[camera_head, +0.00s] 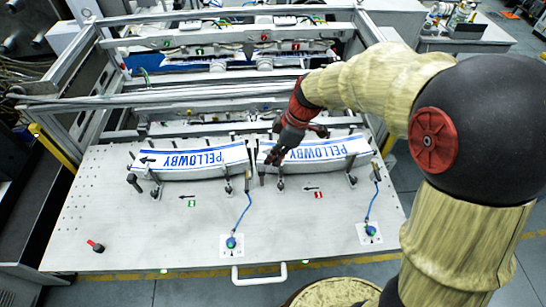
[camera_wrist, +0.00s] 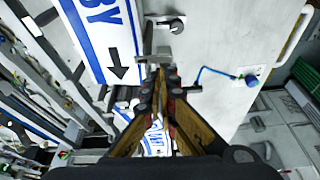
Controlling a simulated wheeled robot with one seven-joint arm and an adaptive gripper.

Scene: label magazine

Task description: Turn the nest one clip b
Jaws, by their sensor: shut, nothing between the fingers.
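Two curved nests hold white labels with blue PELLOWBY print. The left label (camera_head: 195,158) lies by a small green marker (camera_head: 191,204), the right label (camera_head: 325,152) by a red marker (camera_head: 319,194). I cannot read which is nest one. Small dark clips stand along the front edges, such as one at the left nest (camera_head: 155,192) and one at the right nest (camera_head: 280,186). My gripper (camera_head: 273,160) is shut and empty, over the right nest's left end. In the wrist view my gripper (camera_wrist: 160,72) points at a metal bracket (camera_wrist: 150,55); contact cannot be told. A clip (camera_wrist: 175,25) stands beyond it.
Blue cables run to two round knobs (camera_head: 231,242). A red-handled part (camera_head: 96,246) sits at front left. Metal frame rails (camera_head: 200,97) stand behind the nests.

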